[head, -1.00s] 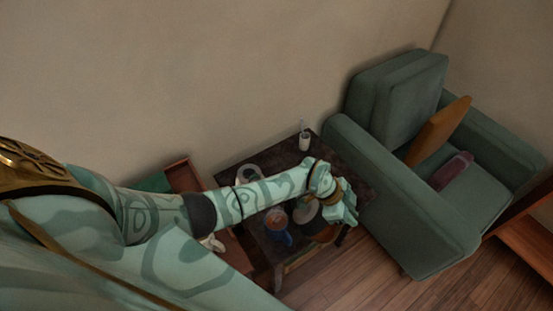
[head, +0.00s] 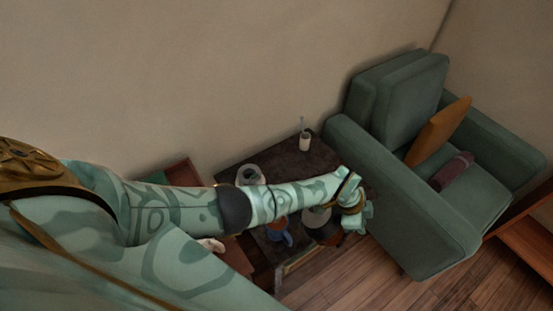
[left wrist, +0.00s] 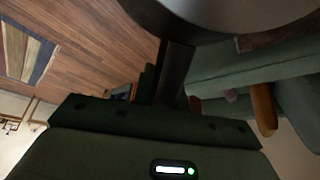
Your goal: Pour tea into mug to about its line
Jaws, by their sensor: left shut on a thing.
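A blue mug (head: 277,238) stands on the dark side table (head: 292,165), just below my left forearm. My left gripper (head: 353,206) is over the table's right end, close to the armchair, and is shut. In the left wrist view, a dark handle bar (left wrist: 174,75) is at the jaws, below a large rounded grey vessel (left wrist: 240,14), likely the teapot.
A glass jar-like vessel (head: 250,174) and a small white cup with a stick (head: 304,141) stand on the table. A green armchair (head: 400,205) with cushions is close on the right. A low wooden shelf (head: 185,172) is at left.

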